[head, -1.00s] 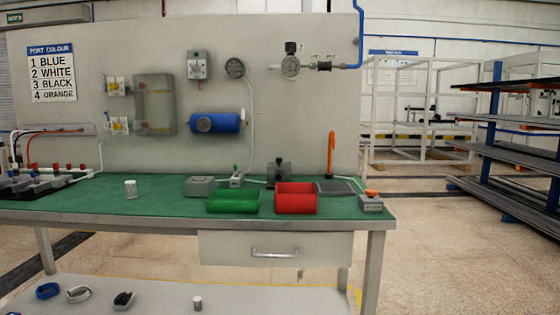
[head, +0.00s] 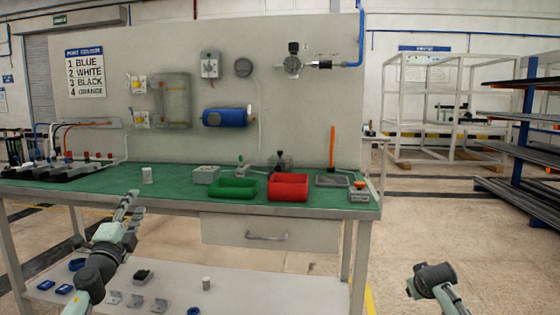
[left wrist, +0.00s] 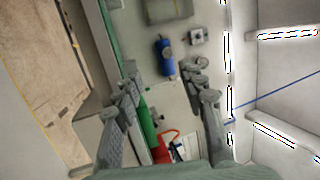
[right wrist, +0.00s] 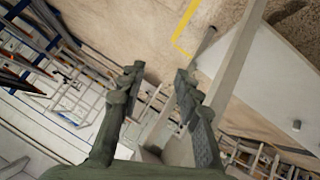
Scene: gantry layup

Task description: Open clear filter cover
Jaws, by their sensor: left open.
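A grey, slightly see-through box-like cover (head: 172,101) is mounted on the upright panel, left of the blue cylinder (head: 225,117). It looks shut; I cannot tell for sure that it is the clear filter cover. It also shows at the top of the left wrist view (left wrist: 168,10). My left gripper (head: 133,203) is in front of the bench's left part, below and well apart from the cover. Its fingers are open and empty in the left wrist view (left wrist: 163,78). My right gripper (right wrist: 160,72) is open and empty, low at the right, away from the bench.
A gauge and valve assembly (head: 293,65) is on the panel's upper right. Dark racks (head: 525,140) stand far right. Open floor lies right of the bench.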

